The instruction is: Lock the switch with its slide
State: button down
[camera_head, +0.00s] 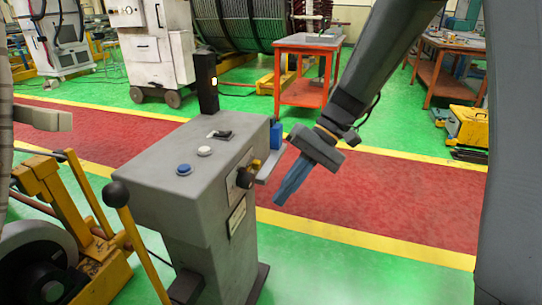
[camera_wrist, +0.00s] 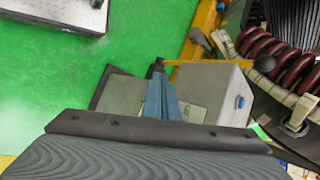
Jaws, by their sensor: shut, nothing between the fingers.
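A grey control box (camera_head: 165,195) on a pedestal stands in the middle of the head view. On its right side face is a black knob-like switch (camera_head: 244,177) with a small yellow part beside it. A light plate with an upright blue tab (camera_head: 276,136) juts out near it; I cannot tell whether this is the slide. My gripper (camera_head: 279,203) has blue fingers pressed together, empty, pointing down and left, to the right of the switch and apart from it. In the wrist view the shut fingers (camera_wrist: 160,80) overlap the box (camera_wrist: 212,84) and hide part of its side face.
The box top carries a blue button (camera_head: 184,169), a white button (camera_head: 205,151) and a black rocker (camera_head: 222,134). A black post (camera_head: 206,82) rises behind. A yellow machine with a ball-topped lever (camera_head: 117,194) stands left.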

aim_at(254, 167)
jog(key=w+d+f+t+y+p, duration=0.1)
jog(key=w+d+t+y+p, duration=0.1)
jog(key=w, duration=0.5)
jog(key=w+d+f+m+t+y+p, duration=0.1)
jog(key=w+d+f+t+y+p, duration=0.1)
jog(key=w+y, duration=0.3)
jog(key=w+d+f+m+t+y+p, duration=0.1)
jog(key=w+d+t+y, duration=0.1)
jog(key=w, duration=0.7)
jog(key=shift+w+d+f+y+p, duration=0.2)
jog(key=shift+w+d+y+p, duration=0.2)
jog(key=shift+d+y, duration=0.7)
jog(key=shift+d, duration=0.1)
jog(key=a, duration=0.3)
jog(key=a+p, duration=0.1)
jog(key=a, duration=0.2)
jog(key=w+a+p, duration=0.1)
jog(key=a, duration=0.3)
jog(key=shift+s+a+p, duration=0.2)
jog(key=shift+s+p, duration=0.05)
jog(key=shift+s, duration=0.4)
jog(key=shift+s+a+p, duration=0.2)
jog(key=shift+s+a, duration=0.05)
jog(key=shift+s, duration=0.35)
jog(key=shift+s+a+p, duration=0.2)
jog(key=shift+s+p, duration=0.05)
jog(key=shift+s, duration=0.4)
